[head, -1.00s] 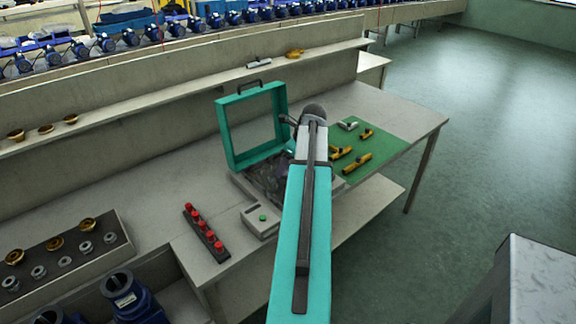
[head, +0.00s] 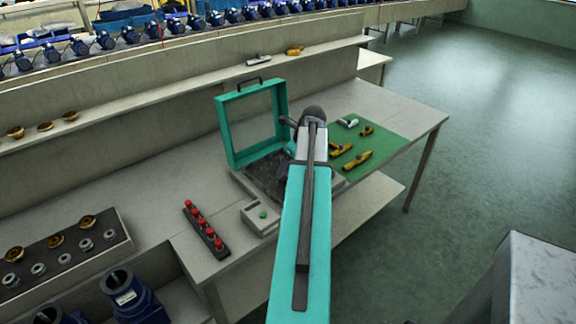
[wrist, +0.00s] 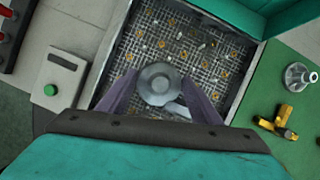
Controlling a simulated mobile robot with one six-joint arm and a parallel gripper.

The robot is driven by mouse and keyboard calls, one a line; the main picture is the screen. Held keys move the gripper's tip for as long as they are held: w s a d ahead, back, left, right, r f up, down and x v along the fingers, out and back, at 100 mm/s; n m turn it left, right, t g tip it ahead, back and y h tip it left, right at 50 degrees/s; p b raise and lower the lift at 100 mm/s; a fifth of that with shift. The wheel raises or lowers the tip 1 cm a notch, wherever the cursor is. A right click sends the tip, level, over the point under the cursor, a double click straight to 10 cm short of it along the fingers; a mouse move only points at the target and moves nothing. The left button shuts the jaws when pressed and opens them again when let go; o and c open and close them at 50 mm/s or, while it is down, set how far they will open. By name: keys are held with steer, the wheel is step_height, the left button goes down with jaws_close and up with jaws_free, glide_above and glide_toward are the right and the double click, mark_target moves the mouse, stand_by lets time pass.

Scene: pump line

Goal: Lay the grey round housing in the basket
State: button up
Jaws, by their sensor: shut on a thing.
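The grey round housing (wrist: 159,78) shows in the wrist view between the two purple fingers of my gripper (wrist: 160,92), which is shut on it. Its round face points to the camera. Behind it is the wire mesh basket (wrist: 148,33), with small tan and pale bits showing across its mesh. The housing is over the basket's near part; I cannot tell if it touches the mesh. In the head view the basket (head: 257,183) sits in the teal-lidded washer, partly hidden by my arm, which also hides the gripper and housing.
The teal lid (head: 229,131) stands open behind the basket. A control box with a green button (head: 259,217) and a rack of red-topped parts (head: 205,228) are to the left. A green mat (head: 385,146) with brass fittings (head: 357,161) lies right.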

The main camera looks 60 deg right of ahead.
steer(key=shift+f, duration=0.8)
steer(key=shift+s+a+f, duration=0.2)
steer(key=shift+f, duration=0.4)
steer(key=o, duration=1.3)
steer(key=shift+b, duration=0.3)
steer(key=shift+o, duration=0.2)
steer(key=shift+a+f, duration=0.1)
steer(key=shift+s+r, duration=0.15)
steer(key=shift+r, duration=0.5)
steer(key=b+v, duration=0.1)
steer(key=v, duration=1.2)
steer(key=shift+d+r+b, duration=0.35)
steer(key=shift+b, duration=0.05)
steer(key=shift+s, duration=0.15)
